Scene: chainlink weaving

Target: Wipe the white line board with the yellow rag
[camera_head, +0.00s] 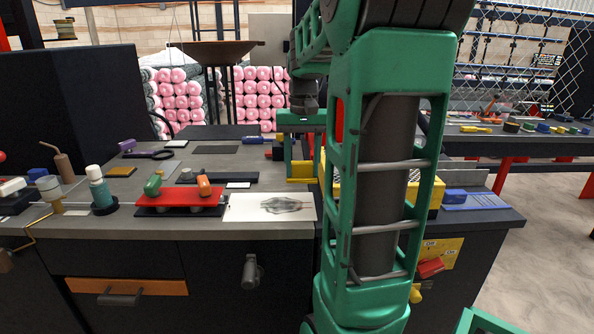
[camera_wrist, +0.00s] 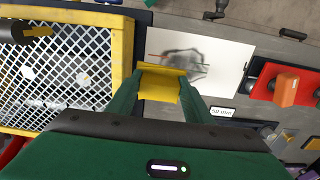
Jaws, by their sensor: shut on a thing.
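The yellow rag (camera_head: 301,172) is held between the fingers of my gripper (camera_head: 302,158). In the wrist view the rag (camera_wrist: 159,88) fills the gap between both green fingertips (camera_wrist: 160,78), and my gripper is shut on it. The white line board (camera_head: 240,208) lies flat near the front edge of the bench, with a dark grey scribbled smudge on it. The rag is behind and to the right of the board in the head view. In the wrist view the rag is just below the smudge on the board (camera_wrist: 228,52); its height above the surface is unclear.
A yellow-framed mesh (camera_wrist: 122,50) lies on the other side, partly hidden by my arm in the head view. A teal bottle (camera_head: 100,190) stands farther left.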

